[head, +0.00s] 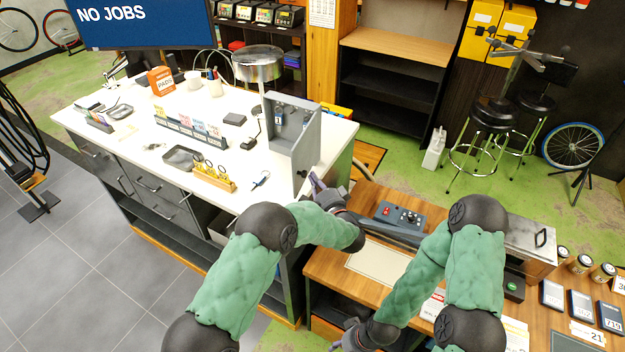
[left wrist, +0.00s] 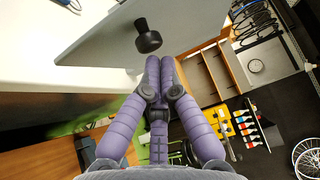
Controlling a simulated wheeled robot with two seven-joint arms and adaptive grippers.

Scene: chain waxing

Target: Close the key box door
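The grey key box (head: 281,122) stands on the white counter near its right end, with small keys hanging inside. Its door (head: 308,140) stands open, swung out toward me from the box's right side. The door has a dark knob (head: 302,172) low on it; the knob also shows large in the left wrist view (left wrist: 148,37). My left gripper (head: 314,182) is beside the knob, its purple fingers (left wrist: 160,62) together and empty, just short of the knob. Contact with the door cannot be told. My right gripper (head: 348,338) is low at the bottom edge, partly cut off.
A round metal lamp (head: 258,65) stands right behind the key box. A wooden key rack (head: 213,178), loose keys (head: 261,180) and a dark tray (head: 184,157) lie on the counter to the left. A wooden bench with a control box (head: 398,216) is at right.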

